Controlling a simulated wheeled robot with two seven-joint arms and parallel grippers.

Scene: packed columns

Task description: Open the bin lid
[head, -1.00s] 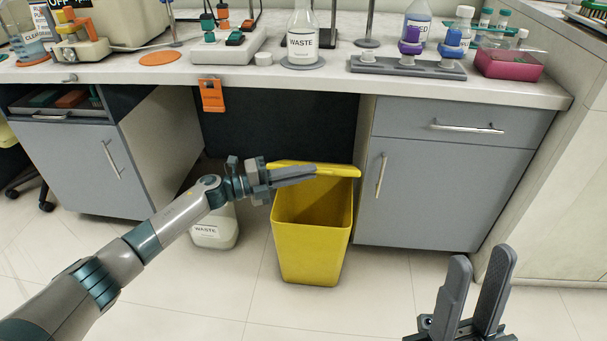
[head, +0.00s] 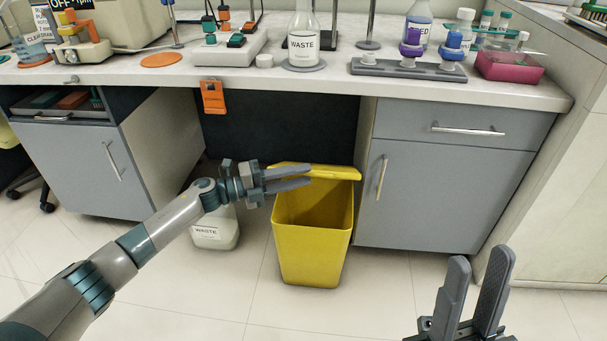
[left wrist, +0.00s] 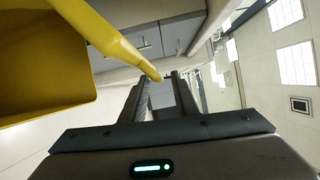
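The yellow bin (head: 312,245) stands on the floor under the bench, with its mouth uncovered. Its yellow lid (head: 335,172) is raised at the back of the bin, seen nearly edge-on. My left gripper (head: 308,176) is open, its two fingers apart over the bin's back left, near the lid; I see nothing between them. In the left wrist view the lid (left wrist: 105,35) crosses the upper left, its end close to the open fingers (left wrist: 160,82), and the bin (left wrist: 40,75) fills the left side. My right gripper (head: 483,265) is open and empty at the lower right.
A white waste jug (head: 215,232) stands on the floor left of the bin, behind my left arm. A grey cabinet (head: 440,195) stands close to the bin's right. The bench top (head: 310,82) overhangs the bin. Floor in front is clear.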

